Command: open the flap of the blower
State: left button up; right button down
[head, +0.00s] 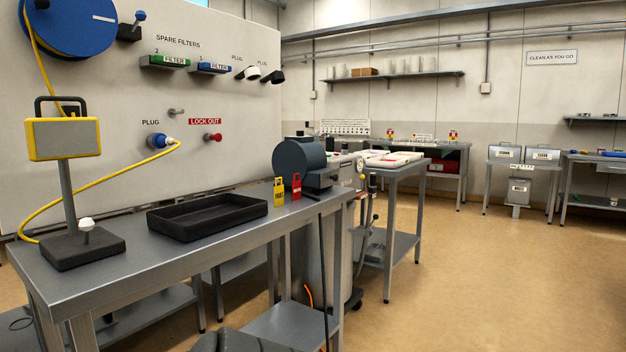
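A dark blue-grey, drum-shaped housing (298,162), which looks like the blower, sits at the far right end of the near metal bench. A dark block and a short dark handle-like bar join its right side. I cannot make out a separate flap on it or tell whether one is open or shut. Neither of my grippers is in view. A dark rounded shape shows at the bottom edge, and I cannot tell what it is.
The near bench (125,262) carries a black tray (207,216), a yellow work lamp (64,140) on a stand, and yellow (279,192) and red (296,187) tags beside the housing. A yellow cable (88,182) hangs behind. Open floor (500,275) lies to the right.

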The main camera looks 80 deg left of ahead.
aim_at(330, 178)
jog(key=u, duration=2.45)
jog(key=i+l, duration=0.3)
jog(key=l, duration=0.15)
jog(key=i+l, duration=0.3)
jog(key=l, duration=0.15)
jog(key=i+l+z, duration=0.1)
jog(key=i+l, duration=0.2)
jog(key=l, duration=0.2)
jog(key=i+l, duration=0.3)
jog(key=l, duration=0.1)
